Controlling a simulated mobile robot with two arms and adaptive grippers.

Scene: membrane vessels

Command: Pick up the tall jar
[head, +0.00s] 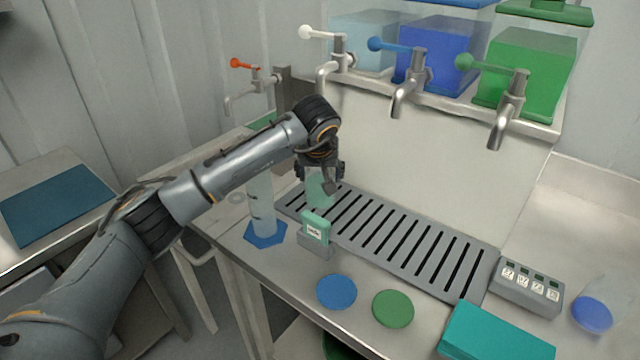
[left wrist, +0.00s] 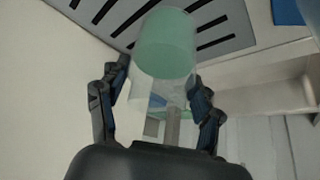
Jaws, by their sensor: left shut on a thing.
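The tall jar (head: 319,190) is a clear cylinder with a pale green end, over the left part of the slotted drip tray (head: 400,245). My left gripper (head: 322,174) is shut on it from above, and its fingers hide the jar's upper part in the head view. In the left wrist view the jar (left wrist: 166,48) sits between the two fingers (left wrist: 160,88), its green end pointing away from the palm towards the tray. I cannot tell whether its lower end touches the tray. My right gripper is not in view.
A measuring cylinder (head: 262,212) with a blue hexagonal base and a green card in a grey stand (head: 315,228) are close by. Blue (head: 336,292) and green (head: 393,308) discs lie in front. Taps (head: 408,80) overhang behind. A blue-bottomed jar (head: 592,314) stands right.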

